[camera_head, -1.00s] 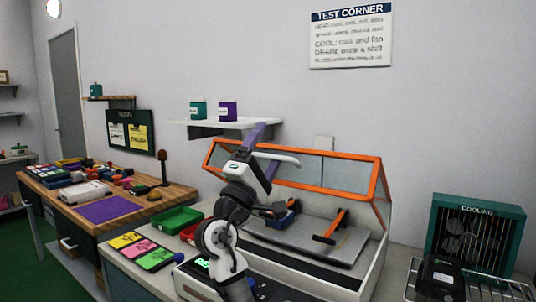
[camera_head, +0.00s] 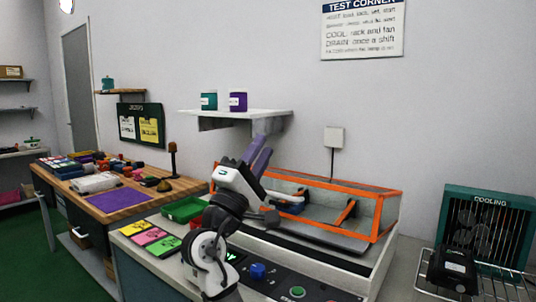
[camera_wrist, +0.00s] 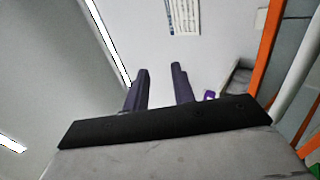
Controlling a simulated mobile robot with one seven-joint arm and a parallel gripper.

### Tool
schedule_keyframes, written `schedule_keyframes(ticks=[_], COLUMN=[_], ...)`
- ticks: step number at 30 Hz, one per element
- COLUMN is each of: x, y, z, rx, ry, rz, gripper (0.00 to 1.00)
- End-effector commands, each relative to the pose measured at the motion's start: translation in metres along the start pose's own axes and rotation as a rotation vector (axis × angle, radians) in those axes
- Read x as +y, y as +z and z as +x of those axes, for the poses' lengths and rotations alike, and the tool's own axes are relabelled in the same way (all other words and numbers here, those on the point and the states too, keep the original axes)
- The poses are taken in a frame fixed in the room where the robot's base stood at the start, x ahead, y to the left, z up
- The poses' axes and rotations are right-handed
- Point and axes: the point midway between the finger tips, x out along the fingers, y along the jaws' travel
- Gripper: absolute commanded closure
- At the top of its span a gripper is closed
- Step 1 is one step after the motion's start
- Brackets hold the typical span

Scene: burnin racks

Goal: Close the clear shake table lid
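The clear lid with its orange frame (camera_head: 390,213) is lowered over the shake table (camera_head: 377,268); its front bar lies low near the table's front wall. I cannot tell whether it is fully seated. Part of the left side is hidden behind my arm. An orange frame bar (camera_wrist: 265,55) and a pale rounded bar (camera_wrist: 298,75) show at the right of the wrist view. My gripper (camera_head: 263,150) points up above the lid's left part. Its two purple fingers are apart with nothing between them, as the wrist view (camera_wrist: 159,70) also shows.
A control panel with a blue knob (camera_head: 257,271) and green button (camera_head: 297,292) is in front. A wall shelf (camera_head: 235,115) with two cups hangs behind my gripper. A green tray (camera_head: 187,209) stands left, and the cooling fan (camera_head: 485,230) and a wire rack stand right.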

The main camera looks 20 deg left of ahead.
Motion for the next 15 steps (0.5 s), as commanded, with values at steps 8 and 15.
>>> schedule_keyframes(ticks=[8, 15], x=[-0.008, -0.01], y=[0.001, 0.002], z=[-0.021, -0.037], rx=[-0.001, -0.003], ry=[-0.011, -0.013], rz=[-0.001, -0.004], gripper=[0.75, 0.75])
